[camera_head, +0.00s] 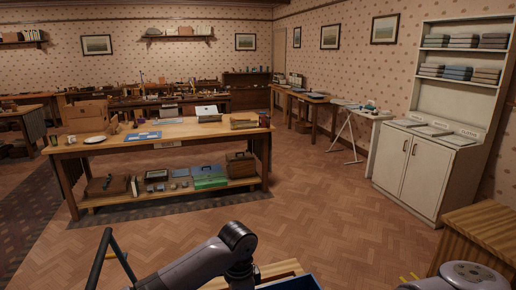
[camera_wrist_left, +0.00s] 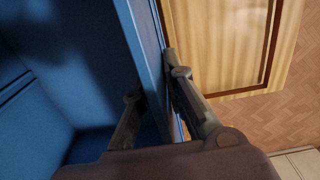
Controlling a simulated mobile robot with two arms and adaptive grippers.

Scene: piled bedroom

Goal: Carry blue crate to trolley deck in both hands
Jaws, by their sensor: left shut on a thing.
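The blue crate (camera_head: 290,284) shows only as a dark blue rim at the bottom edge of the head view. In the left wrist view its blue wall and inside (camera_wrist_left: 70,50) fill the left half. My left gripper (camera_wrist_left: 156,95) has one finger inside the crate and one outside, shut on its wall. A light wooden surface with a dark border (camera_wrist_left: 220,45) lies beside and below the crate wall; I cannot tell for sure whether it is the trolley deck. My right arm enters the head view at bottom right, but its gripper is out of view.
A wooden workbench (camera_head: 185,131) with loaded lower shelf stands ahead left. A white cupboard (camera_head: 415,170) stands at right, with a slatted wooden top (camera_head: 485,232) in the near right corner. A dark upright bar (camera_head: 98,260) stands near left. The parquet floor between is clear.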

